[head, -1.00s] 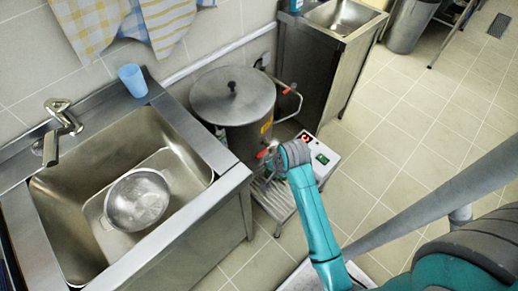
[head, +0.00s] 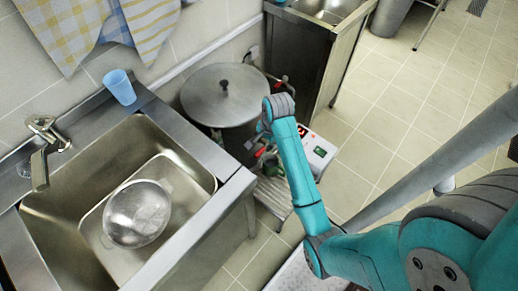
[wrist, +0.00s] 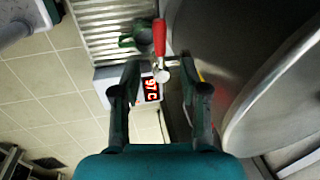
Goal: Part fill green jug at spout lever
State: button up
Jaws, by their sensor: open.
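The green jug (wrist: 133,38) stands on a ribbed metal stand beside the pot; in the head view it shows small and partly hidden by my arm (head: 270,164). The spout lever has a red handle (wrist: 159,37) and a metal stem, right next to the jug in the wrist view. The large lidded steel stockpot (head: 222,97) bears the spout. My gripper (wrist: 160,64) is open and empty. Its fingers lie either side of the lever's metal part in the wrist view; I see no contact and cannot tell the depth.
A control box with a red lit display (wrist: 151,89) sits by the stand. The sink (head: 60,205) with a colander (head: 137,213) and a blue cup (head: 120,86) is at left. A second steel unit (head: 318,50) stands behind.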

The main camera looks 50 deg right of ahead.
aim_at(260, 152)
jog(key=f, duration=0.2)
jog(key=w+f, duration=0.1)
jog(key=f, duration=0.5)
jog(key=shift+w+f, duration=0.25)
jog(key=shift+w, duration=0.1)
grip_shut()
